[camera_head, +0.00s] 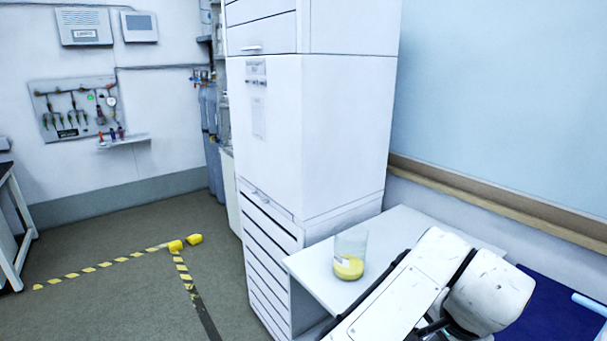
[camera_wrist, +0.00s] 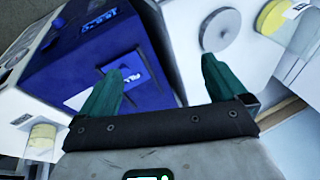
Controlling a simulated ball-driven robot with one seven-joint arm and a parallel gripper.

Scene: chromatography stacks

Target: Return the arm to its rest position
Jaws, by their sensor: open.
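My arm (camera_head: 405,295) reaches in from the bottom right of the head view, in front of a small white table (camera_head: 408,222). My gripper's fingers are not visible in the head view. In the wrist view my gripper (camera_wrist: 160,88) shows two green fingers spread well apart, with nothing between them. Beyond the fingers are a blue and a white piece of equipment. I cannot tell their distance from the fingertips.
A clear beaker with yellow contents (camera_head: 349,256) stands on the table, close left of my arm. A tall white cabinet (camera_head: 325,140) stands behind it. A blue surface (camera_head: 555,315) lies at right. Yellow-black tape (camera_head: 100,266) marks the open floor at left.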

